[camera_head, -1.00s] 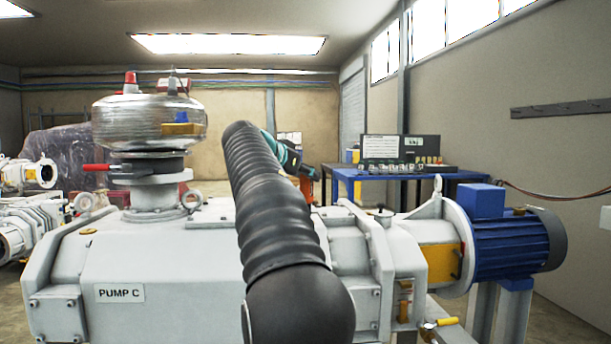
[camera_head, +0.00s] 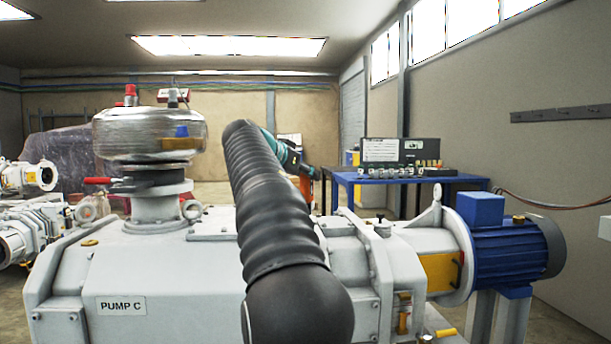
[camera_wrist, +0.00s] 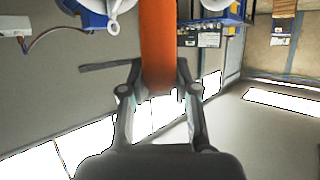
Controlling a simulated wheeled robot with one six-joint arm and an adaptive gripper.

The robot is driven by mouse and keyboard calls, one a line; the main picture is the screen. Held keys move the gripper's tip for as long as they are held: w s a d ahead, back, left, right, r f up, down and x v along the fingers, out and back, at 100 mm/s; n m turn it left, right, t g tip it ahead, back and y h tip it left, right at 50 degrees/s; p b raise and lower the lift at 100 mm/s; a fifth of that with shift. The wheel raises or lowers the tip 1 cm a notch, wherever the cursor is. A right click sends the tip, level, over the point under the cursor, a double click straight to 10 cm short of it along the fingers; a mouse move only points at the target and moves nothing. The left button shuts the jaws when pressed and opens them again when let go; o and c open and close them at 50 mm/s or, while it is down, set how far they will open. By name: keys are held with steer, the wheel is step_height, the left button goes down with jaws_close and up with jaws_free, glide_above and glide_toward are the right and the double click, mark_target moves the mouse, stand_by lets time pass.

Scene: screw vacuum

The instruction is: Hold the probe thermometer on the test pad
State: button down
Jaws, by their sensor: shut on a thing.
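The probe thermometer shows as a thick orange body (camera_wrist: 159,45) in the wrist view, where my gripper (camera_wrist: 159,72) is shut around it. It runs up out of that picture, so its probe tip is hidden. In the head view my gripper (camera_head: 311,172) is small, beyond my dark ribbed arm, with a bit of orange below it behind the pump. The white pump marked PUMP C (camera_head: 175,275) fills the foreground. A yellow panel (camera_head: 441,272) sits beside its blue motor (camera_head: 505,245). I cannot make out which surface is the test pad, or any contact with it.
A blue table (camera_head: 440,180) with an open case (camera_head: 394,150) and small parts stands behind at right. A steel vessel (camera_head: 150,135) with a red-handled valve rises from the pump at left. A lifting eye (camera_head: 437,207) stands near the motor. Other machines stand far left.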

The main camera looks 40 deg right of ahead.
steer(key=shift+r+p, duration=1.45)
steer(key=shift+r, duration=0.35)
